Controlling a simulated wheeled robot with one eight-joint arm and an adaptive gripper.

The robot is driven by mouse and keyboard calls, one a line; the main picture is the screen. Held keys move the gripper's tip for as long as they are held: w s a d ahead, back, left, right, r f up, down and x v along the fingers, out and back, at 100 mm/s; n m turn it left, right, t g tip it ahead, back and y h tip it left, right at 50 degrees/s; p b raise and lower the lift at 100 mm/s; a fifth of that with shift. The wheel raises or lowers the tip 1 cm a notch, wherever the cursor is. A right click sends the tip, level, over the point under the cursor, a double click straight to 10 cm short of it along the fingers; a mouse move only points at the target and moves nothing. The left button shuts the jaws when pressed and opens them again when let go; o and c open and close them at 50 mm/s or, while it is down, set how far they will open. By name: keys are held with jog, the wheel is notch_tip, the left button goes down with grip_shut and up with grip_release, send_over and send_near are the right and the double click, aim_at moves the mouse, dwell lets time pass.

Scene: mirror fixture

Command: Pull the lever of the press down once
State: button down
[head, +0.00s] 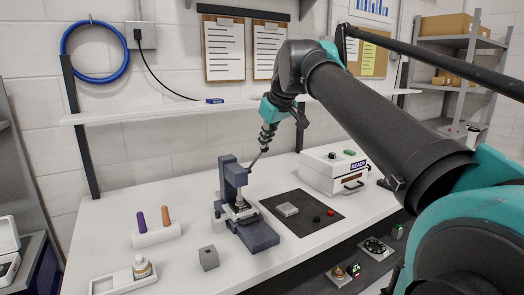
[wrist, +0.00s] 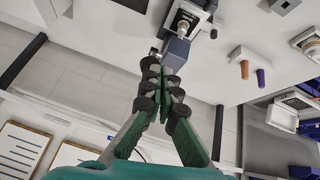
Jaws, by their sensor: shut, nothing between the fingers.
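The press (head: 232,176), blue-grey with a flat base, stands upright on the white table. Its lever (head: 256,160) looks like a thin grey rod slanting up to the right from the press head. My gripper (head: 265,146) points down at the lever's upper end, above and right of the press. In the wrist view, my gripper (wrist: 163,77) is shut and empty, with its tips close to the blue-grey press block (wrist: 178,48). The fingers partly hide the lever there, and I cannot tell whether they touch it.
A grey cube (head: 208,258), a holder (head: 157,234) with purple and orange handles, and a white tray (head: 105,285) are to the left. A shelf (head: 170,111) runs behind.

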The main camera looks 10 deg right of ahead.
jog(key=v, duration=0.7)
jog(key=shift+s, duration=0.3)
jog(key=shift+d+r, duration=0.1)
jog(key=shift+r, duration=0.05)
